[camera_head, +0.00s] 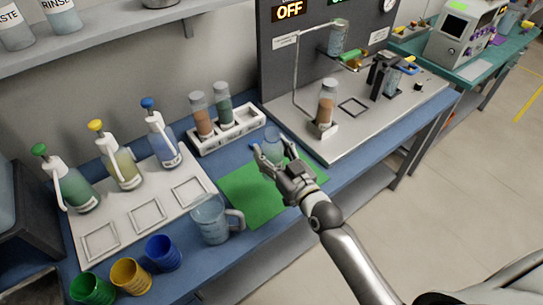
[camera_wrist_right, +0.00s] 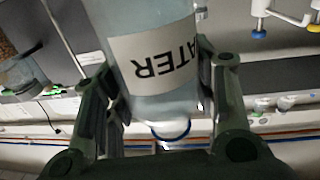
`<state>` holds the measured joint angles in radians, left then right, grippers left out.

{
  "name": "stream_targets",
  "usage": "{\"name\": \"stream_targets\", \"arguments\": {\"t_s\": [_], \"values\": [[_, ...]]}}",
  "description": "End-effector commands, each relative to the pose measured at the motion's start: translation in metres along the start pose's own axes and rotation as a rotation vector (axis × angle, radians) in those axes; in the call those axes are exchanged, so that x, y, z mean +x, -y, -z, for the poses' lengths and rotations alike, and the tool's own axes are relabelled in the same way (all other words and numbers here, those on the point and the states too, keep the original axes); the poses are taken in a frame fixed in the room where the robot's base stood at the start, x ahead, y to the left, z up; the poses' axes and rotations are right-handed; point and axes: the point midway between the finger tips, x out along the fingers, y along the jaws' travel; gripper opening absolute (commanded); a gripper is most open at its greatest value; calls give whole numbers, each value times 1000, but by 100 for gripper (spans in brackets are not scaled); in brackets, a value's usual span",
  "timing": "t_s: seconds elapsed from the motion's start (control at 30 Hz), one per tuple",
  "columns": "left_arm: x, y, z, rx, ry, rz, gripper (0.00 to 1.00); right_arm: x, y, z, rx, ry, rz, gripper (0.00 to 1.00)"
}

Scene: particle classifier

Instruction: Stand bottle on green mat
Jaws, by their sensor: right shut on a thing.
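My right gripper (camera_head: 274,156) is shut on a clear bottle (camera_head: 273,143) and holds it over the back part of the green mat (camera_head: 248,197). In the right wrist view the bottle (camera_wrist_right: 158,55) sits between the two fingers, and part of a white label, reading "ATER" upside down in that picture, faces the camera. The fingers hide much of the bottle in the head view, so I cannot tell its exact tilt or whether its base touches the mat. The mat lies flat on the blue bench and its front part is bare. My left gripper is not in view.
A clear jug (camera_head: 212,222) stands at the mat's left edge. A white rack (camera_head: 240,133) with two bottles is behind the mat. A white board (camera_head: 138,212) with pump bottles lies left, and a grey apparatus base (camera_head: 352,125) lies right. Coloured cups (camera_head: 131,274) stand at front left.

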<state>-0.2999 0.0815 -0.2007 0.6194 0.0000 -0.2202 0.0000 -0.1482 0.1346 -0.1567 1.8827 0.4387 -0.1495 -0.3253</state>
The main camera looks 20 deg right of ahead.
Motion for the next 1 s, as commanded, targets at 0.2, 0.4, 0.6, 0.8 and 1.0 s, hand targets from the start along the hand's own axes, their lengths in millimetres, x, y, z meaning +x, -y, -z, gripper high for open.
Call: {"name": "stream_targets", "arguments": {"t_s": [0.2, 0.4, 0.6, 0.8, 1.0], "values": [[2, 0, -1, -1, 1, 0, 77, 20, -13, -28, -2, -1, -1, 12], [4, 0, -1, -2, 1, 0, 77, 28, -18, -40, 1, -3, 0, 12], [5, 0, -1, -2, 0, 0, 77, 34, -23, -49, -2, -2, -1, 12], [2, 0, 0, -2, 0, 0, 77, 34, -22, -71, -1, 0, 0, 12], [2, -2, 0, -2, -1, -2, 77, 34, -22, -78, 1, -3, -1, 12]]}}
